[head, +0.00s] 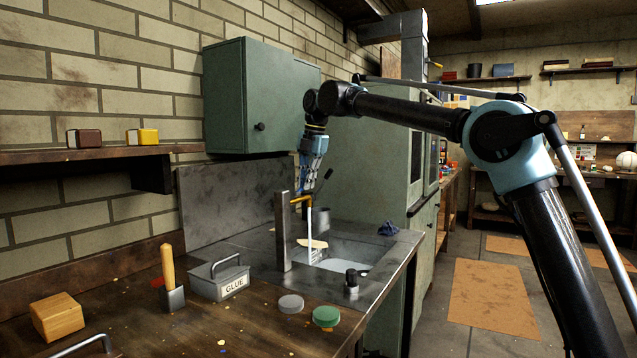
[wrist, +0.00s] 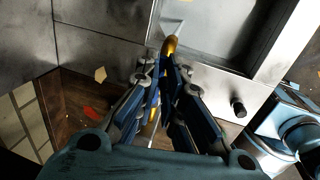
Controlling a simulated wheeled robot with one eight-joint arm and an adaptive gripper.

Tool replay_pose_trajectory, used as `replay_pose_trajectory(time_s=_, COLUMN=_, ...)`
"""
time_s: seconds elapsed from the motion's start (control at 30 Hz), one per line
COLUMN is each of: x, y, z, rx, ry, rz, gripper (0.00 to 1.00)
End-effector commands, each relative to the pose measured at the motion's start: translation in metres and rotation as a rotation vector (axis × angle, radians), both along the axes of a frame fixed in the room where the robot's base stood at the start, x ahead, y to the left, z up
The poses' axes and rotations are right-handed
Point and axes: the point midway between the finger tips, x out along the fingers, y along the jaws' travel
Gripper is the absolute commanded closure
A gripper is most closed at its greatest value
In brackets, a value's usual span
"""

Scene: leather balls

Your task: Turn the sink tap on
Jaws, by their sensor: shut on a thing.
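The sink tap has an upright grey metal post (head: 283,232) at the near left of the basin and a short brass part (head: 300,199) near its top. My gripper (head: 306,188), with blue fingers, reaches down over the sink to this brass part. In the wrist view my fingertips (wrist: 168,65) are close together around the brass part (wrist: 170,45), whose rounded end shows beyond them. A pale vertical streak (head: 309,235), looking like running water, drops from below the brass part into the sink basin (head: 350,252). The fingers hide the exact contact.
A grey GLUE box (head: 233,285), a wooden-handled tool (head: 169,275), a wooden block (head: 56,316) and grey and green round lids (head: 326,317) lie on the counter. A green wall cabinet (head: 245,95) hangs behind. Floor is open at right.

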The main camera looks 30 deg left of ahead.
Motion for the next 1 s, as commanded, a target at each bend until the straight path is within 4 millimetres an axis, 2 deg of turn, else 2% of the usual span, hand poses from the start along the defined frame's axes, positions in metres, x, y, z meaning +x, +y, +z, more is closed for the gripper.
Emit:
replay_pose_trajectory(time_s=0.43, x=-0.003, y=0.003, z=-0.0023, rx=-0.004, ry=-0.002, rz=0.014, gripper=1.0)
replay_pose_trajectory(time_s=0.47, x=-0.0031, y=0.003, z=-0.0023, rx=-0.004, ry=-0.002, rz=0.014, gripper=0.85)
replay_pose_trajectory(time_s=0.53, x=-0.0035, y=0.003, z=-0.0022, rx=-0.004, ry=-0.001, rz=0.014, gripper=0.7)
replay_pose_trajectory(time_s=0.87, x=-0.0049, y=0.003, z=-0.0003, rx=-0.003, ry=0.0, rz=0.014, gripper=0.7)
replay_pose_trajectory(time_s=1.0, x=-0.0046, y=0.0018, z=0.0069, rx=-0.002, ry=0.0, rz=0.014, gripper=0.7)
